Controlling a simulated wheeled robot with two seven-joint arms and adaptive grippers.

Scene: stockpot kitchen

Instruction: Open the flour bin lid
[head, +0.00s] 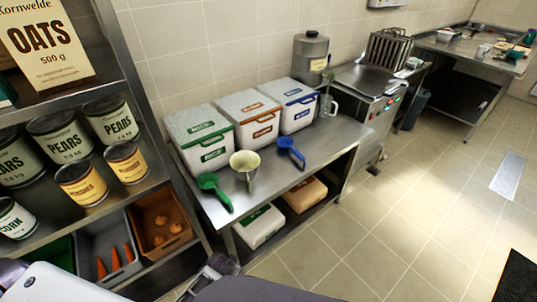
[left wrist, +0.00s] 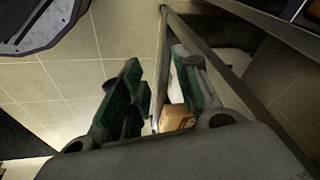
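Three white lidded bins stand in a row on the steel bench in the head view: one with green labels (head: 201,137), one with orange-brown labels (head: 250,118) and one with blue labels (head: 292,105). All three lids lie shut. My right gripper is not in view.
A shelf rack with cans (head: 82,184) stands at the left. Open floor (head: 400,210) lies right.

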